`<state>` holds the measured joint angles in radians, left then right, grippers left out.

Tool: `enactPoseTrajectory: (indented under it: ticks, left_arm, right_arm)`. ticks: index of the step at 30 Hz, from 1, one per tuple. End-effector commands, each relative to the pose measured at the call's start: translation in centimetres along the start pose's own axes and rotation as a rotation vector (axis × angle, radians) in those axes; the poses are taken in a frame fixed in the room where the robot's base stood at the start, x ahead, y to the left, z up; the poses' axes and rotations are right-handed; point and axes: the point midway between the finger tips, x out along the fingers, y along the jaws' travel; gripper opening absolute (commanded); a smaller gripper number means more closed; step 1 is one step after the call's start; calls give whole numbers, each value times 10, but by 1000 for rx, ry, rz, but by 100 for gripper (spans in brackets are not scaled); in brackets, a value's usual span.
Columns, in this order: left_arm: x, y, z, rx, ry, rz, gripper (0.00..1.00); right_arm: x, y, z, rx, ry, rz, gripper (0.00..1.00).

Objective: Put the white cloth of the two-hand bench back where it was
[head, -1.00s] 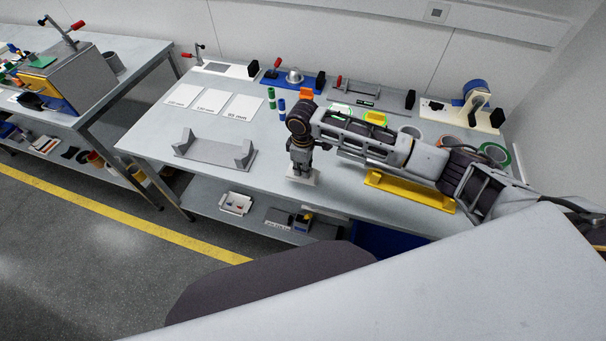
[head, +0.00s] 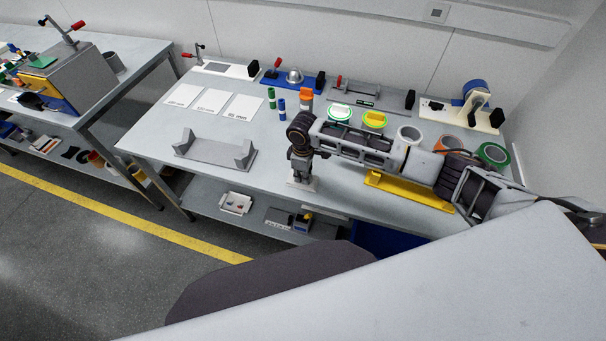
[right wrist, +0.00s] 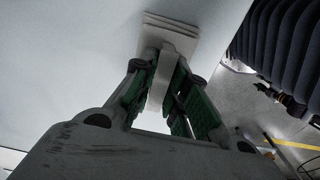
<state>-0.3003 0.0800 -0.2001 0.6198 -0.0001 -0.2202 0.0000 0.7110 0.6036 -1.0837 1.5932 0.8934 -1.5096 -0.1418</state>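The white cloth (head: 300,186) shows as a small pale folded piece below my right gripper (head: 301,173), by the front edge of the two-hand bench (head: 275,172). In the right wrist view the cloth (right wrist: 172,30) looks like a flat stack of layers, with a pinched part running down between the green-padded fingers of my right gripper (right wrist: 172,95). The fingers are closed on that part. I cannot tell whether the cloth touches the bench top or hangs just above it. My left gripper is not in view.
A grey cradle (head: 215,155) stands left of my right gripper. A yellow fixture (head: 410,192) lies under my right arm. Green and blue cylinders (head: 281,106), an orange-topped piece (head: 306,96) and tape rolls (head: 493,153) stand farther back. White sheets (head: 212,101) lie at left.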

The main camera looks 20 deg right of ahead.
Motion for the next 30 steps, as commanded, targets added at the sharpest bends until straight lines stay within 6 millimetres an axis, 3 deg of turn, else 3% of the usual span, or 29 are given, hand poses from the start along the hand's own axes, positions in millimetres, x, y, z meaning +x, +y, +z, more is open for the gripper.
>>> enactPoseTrajectory:
  ticks: [4, 17, 23, 30]
  left_arm:
    - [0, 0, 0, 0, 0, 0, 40]
    - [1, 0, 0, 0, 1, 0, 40]
    - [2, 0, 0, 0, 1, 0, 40]
    - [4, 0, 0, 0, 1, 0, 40]
  right_arm:
    - [0, 0, 0, 0, 0, 0, 35]
    - [-3, 0, 0, 0, 0, 1, 35]
    - [-18, 1, -1, 0, 2, 1, 35]
    - [-50, 0, 0, 0, 1, 1, 35]
